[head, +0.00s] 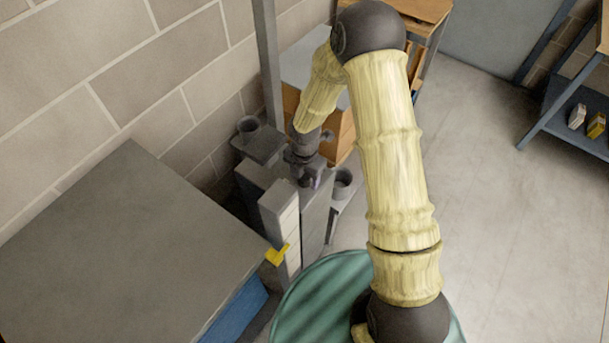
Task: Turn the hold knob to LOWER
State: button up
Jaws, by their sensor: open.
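My arm reaches from the lower right over to a grey upright unit (315,218) by the wall. My gripper (312,181) is at the top of this unit, small and dark in the view. Its jaws are open, with no object seen between them. I cannot make out the hold knob or any LOWER mark; my gripper and wrist cover part of the unit. Whether the gripper touches anything there is unclear. A yellow piece (277,255) sticks out low on the unit's near side, beside pale panels (287,228).
A large grey-topped cabinet (120,245) fills the lower left. An orange-brown box (339,138) is behind. A blue shelf (575,125) stands far right; the floor between is clear.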

jog(key=c, duration=1)
